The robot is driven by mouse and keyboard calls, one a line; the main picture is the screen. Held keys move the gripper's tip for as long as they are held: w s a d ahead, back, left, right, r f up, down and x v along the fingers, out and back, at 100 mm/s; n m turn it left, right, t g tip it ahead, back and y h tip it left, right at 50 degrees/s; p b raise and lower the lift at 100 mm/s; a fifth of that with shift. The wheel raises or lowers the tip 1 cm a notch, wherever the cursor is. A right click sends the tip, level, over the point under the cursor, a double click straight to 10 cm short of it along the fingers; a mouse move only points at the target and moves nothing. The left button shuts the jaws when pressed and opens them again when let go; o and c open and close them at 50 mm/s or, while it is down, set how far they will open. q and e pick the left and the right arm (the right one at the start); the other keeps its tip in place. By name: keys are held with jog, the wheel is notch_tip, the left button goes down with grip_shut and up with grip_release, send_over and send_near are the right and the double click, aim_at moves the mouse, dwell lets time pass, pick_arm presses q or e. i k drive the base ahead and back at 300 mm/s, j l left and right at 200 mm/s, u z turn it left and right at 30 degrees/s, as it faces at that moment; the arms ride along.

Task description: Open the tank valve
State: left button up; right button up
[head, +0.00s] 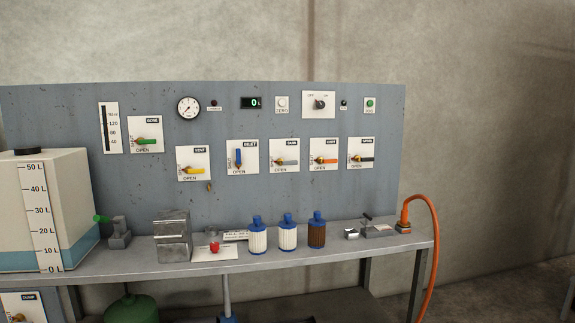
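The valve labelled TANK (285,156) is on a white plate in the middle row of the grey-blue panel, between the blue-handled INLET valve (238,158) and an orange-handled valve (324,160). Its grey handle (289,162) lies horizontal, reaching right from a brass-coloured pivot. The word OPEN is printed below the handle, and small sideways lettering runs up the plate's left side. Neither of my grippers is in view.
A bench (330,252) runs below the panel. It carries a graduated tank (70,200), a metal block (172,236), a red button (214,247) and three blue-capped filters (287,236). An orange hose (436,240) hangs at the right end. The space before the valves looks clear.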

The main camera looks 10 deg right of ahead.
aim_at(280, 162)
jog(key=i+j, duration=0.15)
jog(key=i, duration=0.35)
jog(key=i+j, duration=0.2)
jog(key=i, duration=0.3)
jog(key=l+z, duration=0.05)
